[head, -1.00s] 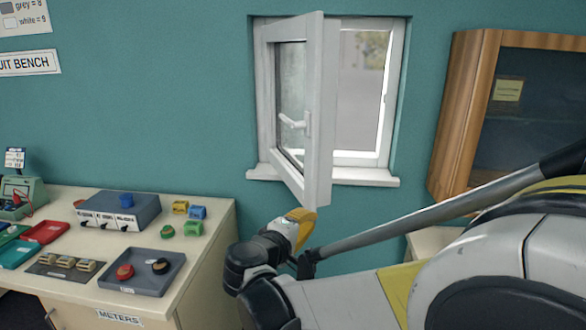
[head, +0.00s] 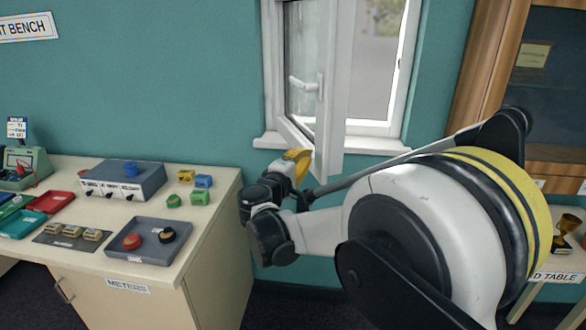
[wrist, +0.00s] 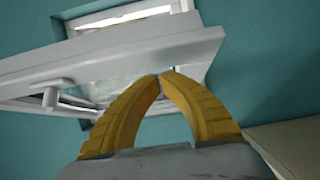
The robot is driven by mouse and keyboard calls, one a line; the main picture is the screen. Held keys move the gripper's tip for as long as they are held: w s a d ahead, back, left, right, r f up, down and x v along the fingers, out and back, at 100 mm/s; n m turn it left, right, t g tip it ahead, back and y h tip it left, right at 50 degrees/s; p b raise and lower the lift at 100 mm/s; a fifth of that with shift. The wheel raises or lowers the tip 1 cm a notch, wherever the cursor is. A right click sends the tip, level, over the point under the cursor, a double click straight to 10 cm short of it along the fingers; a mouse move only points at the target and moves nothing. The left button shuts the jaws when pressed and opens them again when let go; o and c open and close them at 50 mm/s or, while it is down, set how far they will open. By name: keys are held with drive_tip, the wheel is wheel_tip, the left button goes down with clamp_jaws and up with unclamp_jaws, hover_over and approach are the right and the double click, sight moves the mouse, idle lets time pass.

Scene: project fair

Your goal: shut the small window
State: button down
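The small window's white sash (head: 331,90) stands open, swung out into the room from its white frame (head: 403,75). Its lever handle (head: 304,84) is on the sash face and also shows in the wrist view (wrist: 55,97). My gripper (head: 300,154) is at the lower edge of the sash, with its yellow fingers pointing up. In the wrist view, the fingertips (wrist: 164,72) meet, with nothing seen between them. They overlap the lower edge of the sash (wrist: 110,60); whether they touch it I cannot tell.
A white sill (head: 375,145) runs below the window. A bench (head: 218,190) at left holds a meter box (head: 123,180), a grey tray (head: 176,254) and small coloured parts. A wooden cabinet (head: 490,55) hangs at right, above a labelled table (head: 552,277). My arm covers the lower right.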

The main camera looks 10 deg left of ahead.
drive_tip(key=shift+w+d, duration=0.35)
drive_tip(key=shift+d, duration=0.5)
